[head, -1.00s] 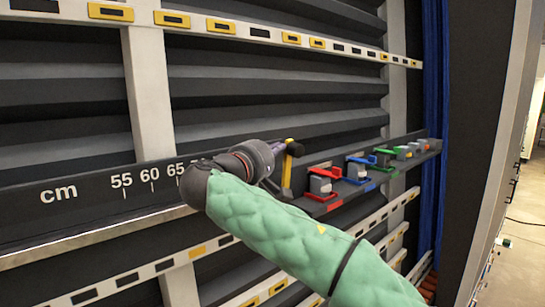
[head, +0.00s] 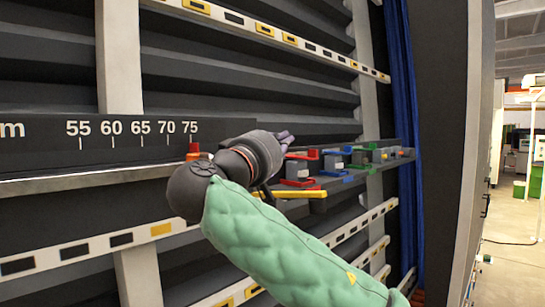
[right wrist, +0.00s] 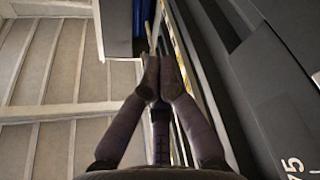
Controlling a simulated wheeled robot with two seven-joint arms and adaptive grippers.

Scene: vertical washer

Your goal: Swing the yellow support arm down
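The yellow support arm (head: 302,194) lies about level along the front of the rail and points to the right. Its left end is hidden behind my right wrist. My right gripper (head: 287,139) is above the yellow arm and apart from it, with its fingers pointing away along the rail. In the right wrist view my right gripper (right wrist: 158,80) has its fingertips together, with nothing seen held between them. My left gripper is not in view.
The dark rail carries a centimetre scale (head: 125,130) on the left. Red (head: 299,170), blue (head: 333,163) and green (head: 361,157) brackets stand on it to the right. A blue curtain (head: 401,110) hangs beyond. Slotted white rails run above and below.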

